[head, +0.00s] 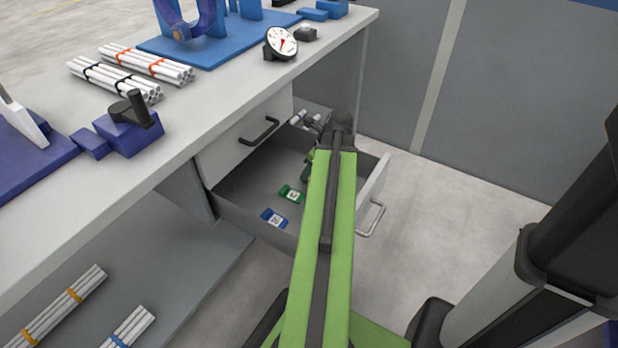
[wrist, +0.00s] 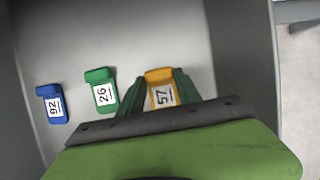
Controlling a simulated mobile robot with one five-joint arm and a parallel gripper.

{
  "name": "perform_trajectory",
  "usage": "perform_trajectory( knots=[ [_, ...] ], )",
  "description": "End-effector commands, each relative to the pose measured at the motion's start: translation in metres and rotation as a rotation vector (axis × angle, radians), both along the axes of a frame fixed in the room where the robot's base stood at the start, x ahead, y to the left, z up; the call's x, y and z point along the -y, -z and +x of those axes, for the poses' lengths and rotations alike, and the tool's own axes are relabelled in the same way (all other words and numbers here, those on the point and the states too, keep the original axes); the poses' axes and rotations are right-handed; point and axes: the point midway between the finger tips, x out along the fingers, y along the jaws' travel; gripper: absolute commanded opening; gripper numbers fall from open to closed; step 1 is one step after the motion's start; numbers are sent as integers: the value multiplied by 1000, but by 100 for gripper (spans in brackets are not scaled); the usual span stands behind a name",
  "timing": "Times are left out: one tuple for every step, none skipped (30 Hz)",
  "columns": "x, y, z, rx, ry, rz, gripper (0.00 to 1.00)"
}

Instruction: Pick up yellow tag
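The yellow tag (wrist: 161,90), printed 57, shows in the wrist view inside the drawer. The two green fingers of my gripper (wrist: 160,78) stand on either side of it, very close to its edges. The frames do not show whether they press on it. The lower part of the tag is hidden behind my gripper. In the head view my green arm reaches down into the open drawer and hides the yellow tag.
The green tag (wrist: 101,92) and the blue tag (wrist: 50,104) lie to the left on the drawer floor. The drawer (head: 248,185) is pulled out, its handled front (head: 373,195) at right. White pipes (head: 305,118) lie at its back. The workbench (head: 200,105) stands beside it.

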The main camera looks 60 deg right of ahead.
Motion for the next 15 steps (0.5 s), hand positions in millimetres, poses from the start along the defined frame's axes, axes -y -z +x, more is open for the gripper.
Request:
perform_trajectory(
  knots=[
    [0,0,0,0,0,0,27],
    [0,0,0,0,0,0,23],
    [0,0,0,0,0,0,18],
    [0,0,0,0,0,0,14],
    [0,0,0,0,0,0,10],
    [0,0,0,0,0,0,5],
    [0,0,0,0,0,0,2],
    [0,0,0,0,1,0,2],
    [0,0,0,0,1,0,2],
    [0,0,0,0,1,0,2],
    [0,0,0,0,1,0,2],
    [0,0,0,0,1,0,2],
    [0,0,0,0,1,0,2],
    [0,-1,0,0,1,0,2],
    [0,-2,-1,0,1,0,2]
  ],
)
